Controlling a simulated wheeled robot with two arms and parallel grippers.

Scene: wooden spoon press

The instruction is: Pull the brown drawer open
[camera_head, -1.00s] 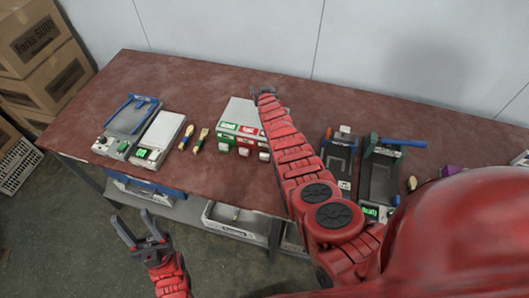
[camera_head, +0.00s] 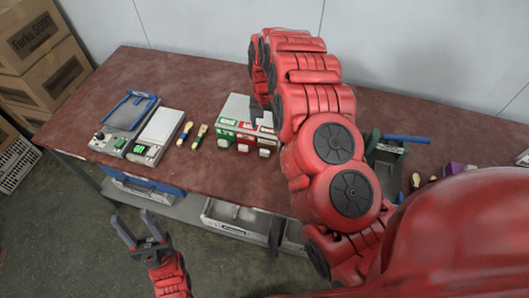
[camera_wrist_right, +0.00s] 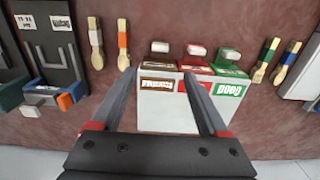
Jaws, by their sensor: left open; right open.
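The brown drawer (camera_wrist_right: 160,60) is at the left end of a small white cabinet (camera_wrist_right: 165,116) in the right wrist view, beside a red drawer (camera_wrist_right: 195,64) and a green drawer (camera_wrist_right: 230,66). Its pale handle (camera_wrist_right: 160,47) sticks out at the front. In the head view the brown drawer (camera_head: 267,139) is at the right end of the row; all three look closed. My right gripper (camera_wrist_right: 160,78) is open and empty above the cabinet, its fingers spread over the brown and red drawers. My left gripper (camera_head: 139,229) is open and empty in front of the table.
Wooden spoons (camera_head: 198,136) and scales (camera_head: 157,136) lie left of the cabinet on the red-brown table (camera_head: 200,80). Black press devices (camera_head: 385,165) stand at the right, partly hidden by my right arm. Grey bins (camera_head: 235,218) sit on a shelf below.

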